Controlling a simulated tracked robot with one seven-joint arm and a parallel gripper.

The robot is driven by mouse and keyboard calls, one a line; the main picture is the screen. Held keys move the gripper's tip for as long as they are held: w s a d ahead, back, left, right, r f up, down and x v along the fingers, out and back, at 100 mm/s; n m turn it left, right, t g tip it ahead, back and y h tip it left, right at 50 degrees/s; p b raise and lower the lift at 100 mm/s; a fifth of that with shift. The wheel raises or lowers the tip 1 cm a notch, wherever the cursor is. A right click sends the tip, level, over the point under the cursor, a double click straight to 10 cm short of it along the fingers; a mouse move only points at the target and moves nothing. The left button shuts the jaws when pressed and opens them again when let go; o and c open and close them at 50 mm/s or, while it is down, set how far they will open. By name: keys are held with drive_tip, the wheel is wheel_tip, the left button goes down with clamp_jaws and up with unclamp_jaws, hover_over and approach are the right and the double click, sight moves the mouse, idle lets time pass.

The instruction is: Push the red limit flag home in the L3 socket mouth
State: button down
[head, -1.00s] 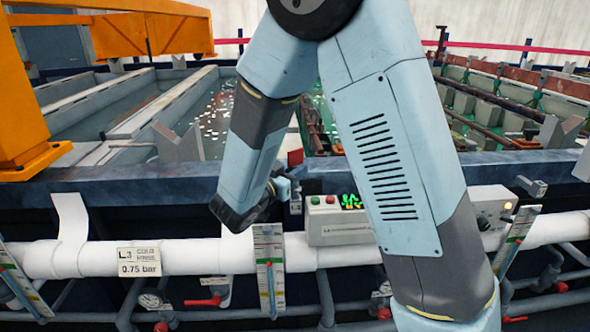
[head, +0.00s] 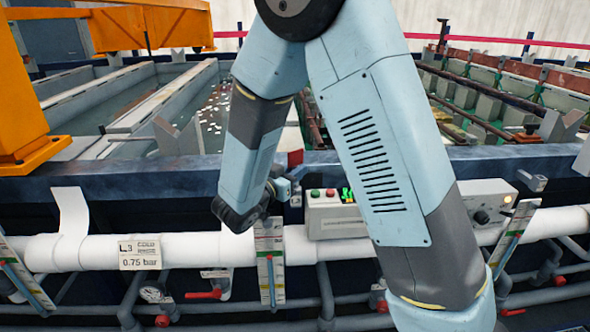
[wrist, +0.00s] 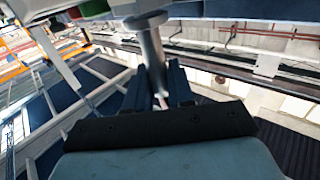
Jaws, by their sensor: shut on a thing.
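The red limit flag (head: 295,158) shows in the head view as a small red patch at the tank's front edge, just above my gripper (head: 288,190). In the wrist view my gripper (wrist: 163,88) has its dark fingers shut on a grey stem with a round end (wrist: 147,22), which looks like part of the flag. The L3 label (head: 140,255) is on the white pipe, left of my gripper. I cannot make out the L3 socket mouth or whether the flag touches it; my arm covers part of that area.
A grey control box (head: 335,222) with red and green buttons stands close to the right of my gripper. The white pipe (head: 85,250) runs across the front, with a gauge strip (head: 270,265) below the gripper. Tanks lie behind the dark edge beam (head: 110,183).

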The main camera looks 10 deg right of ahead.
drive_tip(key=c, duration=0.9)
unclamp_jaws()
drive_tip(key=v, duration=1.3)
drive_tip(key=shift+s+a, duration=0.3)
drive_tip(key=shift+f, duration=0.1)
drive_tip(key=s+d+r+n+g+y, duration=0.1)
drive_tip(key=s+d+r+g, duration=0.15)
drive_tip(key=d+g, duration=0.55)
drive_tip(key=s+d+r+g, duration=0.2)
drive_tip(key=d+r+g, duration=0.15)
drive_tip(key=d, duration=0.85)
drive_tip(key=s+d+r+n+t+y, duration=0.4)
drive_tip(key=s+r+n+y, duration=0.3)
drive_tip(key=s+y, duration=0.3)
drive_tip(key=shift+s+d+r+n+y, duration=0.35)
drive_tip(key=shift+d+r+y, duration=0.3)
drive_tip(key=shift+d, duration=0.2)
